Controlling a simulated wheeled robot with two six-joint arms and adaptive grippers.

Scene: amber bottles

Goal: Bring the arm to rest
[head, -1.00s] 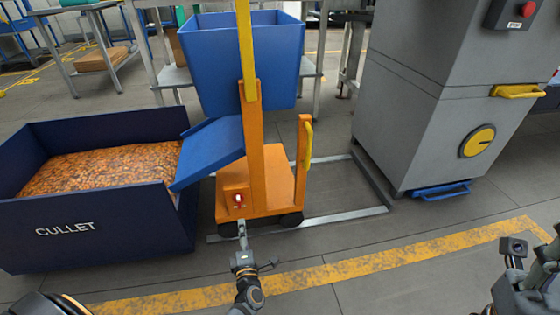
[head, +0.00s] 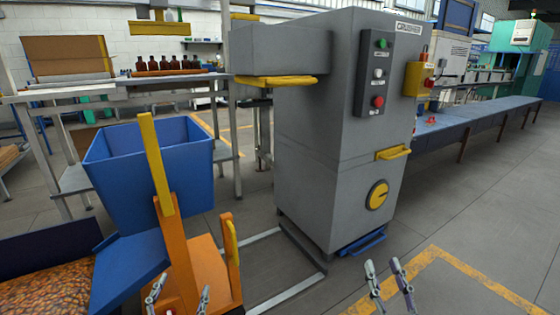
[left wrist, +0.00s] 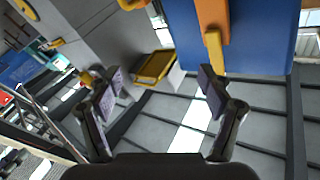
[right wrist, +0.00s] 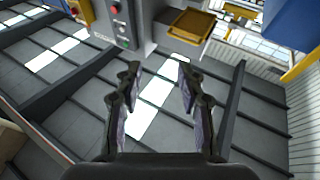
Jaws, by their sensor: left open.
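My left gripper (head: 179,295) is at the bottom of the head view, in front of the orange cart (head: 215,272). Its fingers are apart with nothing between them, as the left wrist view (left wrist: 162,82) also shows. My right gripper (head: 384,270) is at the bottom right of centre, over the floor near the yellow line. Its fingers are apart and empty in the right wrist view (right wrist: 158,75). Most of both arms is outside the head view.
A blue bin (head: 150,170) sits at the cart, with a blue chute (head: 128,270) leading toward the cullet crate (head: 45,252). A grey machine (head: 325,150) stands right of the cart. Amber bottles (head: 165,63) stand at the back. Floor at the right is clear.

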